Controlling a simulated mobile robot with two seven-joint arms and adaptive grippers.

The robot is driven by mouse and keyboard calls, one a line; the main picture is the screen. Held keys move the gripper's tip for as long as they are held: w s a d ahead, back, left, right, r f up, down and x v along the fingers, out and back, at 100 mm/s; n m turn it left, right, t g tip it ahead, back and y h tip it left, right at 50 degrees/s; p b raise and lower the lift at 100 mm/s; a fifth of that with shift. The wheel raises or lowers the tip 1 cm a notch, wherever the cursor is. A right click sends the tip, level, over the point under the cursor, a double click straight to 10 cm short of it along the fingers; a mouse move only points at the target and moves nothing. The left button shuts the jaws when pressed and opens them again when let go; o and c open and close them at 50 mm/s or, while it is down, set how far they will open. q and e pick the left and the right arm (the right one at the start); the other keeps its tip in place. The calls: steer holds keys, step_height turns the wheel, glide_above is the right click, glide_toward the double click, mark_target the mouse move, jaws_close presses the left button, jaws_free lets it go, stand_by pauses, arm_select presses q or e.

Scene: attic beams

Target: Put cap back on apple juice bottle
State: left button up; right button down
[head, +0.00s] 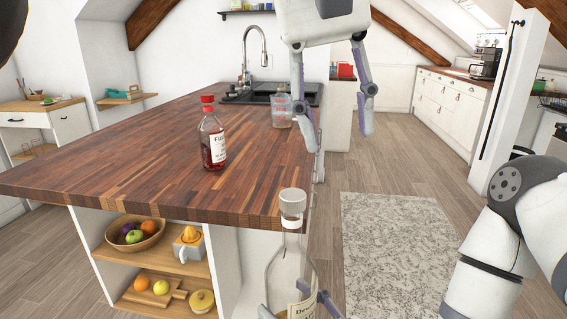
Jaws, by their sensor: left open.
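My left gripper (338,140) hangs at the top middle, fingers pointing down, open and empty, past the counter's right edge. A clear glass bottle (291,242) with a pale grey top (292,201) stands out in front of the counter at the bottom middle. Its beige label is only partly in view and unreadable, so I cannot tell whether it is the apple juice. My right gripper (296,304) shows only in part at the bottom edge, its fingers on either side of this bottle. No loose cap can be made out.
On the wooden counter (130,150) stand a red-capped bottle (213,140) of dark red liquid and a clear glass jug (281,111). A sink (285,88) lies behind. Shelves below hold a fruit bowl (150,240) and a juicer (189,245). The counter's left half is clear.

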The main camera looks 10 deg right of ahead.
mark_target(293, 194)
arm_select(q)
steer(key=a+n, duration=0.1)
steer(key=a+y, duration=0.1)
steer(key=a, duration=0.1)
steer(key=a+n+y, duration=0.1)
steer(key=a, duration=0.1)
steer(key=shift+s+n, duration=0.25)
steer(key=shift+n, duration=0.05)
steer(key=shift+d, duration=0.1)
steer(key=shift+f, duration=0.1)
step_height(293, 194, down, 8)
steer(key=shift+r, duration=0.1)
steer(key=shift+c, duration=0.4)
